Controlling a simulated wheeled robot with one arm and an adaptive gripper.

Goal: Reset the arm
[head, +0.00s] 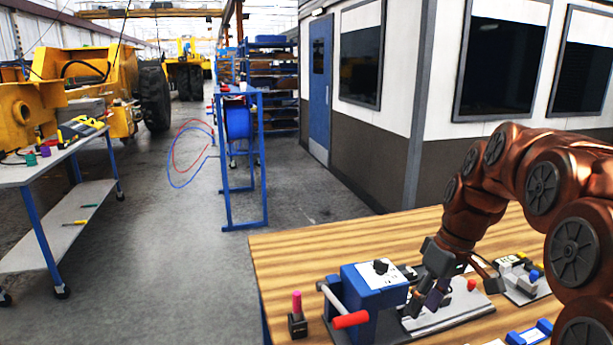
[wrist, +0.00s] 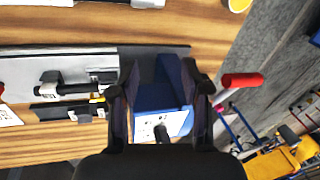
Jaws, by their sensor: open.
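My copper-coloured arm (head: 510,165) reaches in from the right over the wooden bench. My gripper (head: 428,303) is low over the bench, just right of the blue box in the head view. In the wrist view my gripper (wrist: 165,82) is open, its two dark fingers apart with nothing held between them. The blue box (head: 372,290) has a white top plate with a black knob and a red-handled crank (head: 350,319). In the wrist view the blue box (wrist: 160,98) appears between and beyond the fingers. Whether the fingers touch it cannot be told.
A tool cart (head: 70,150) stands left, a blue rack (head: 240,160) behind. The floor between is clear.

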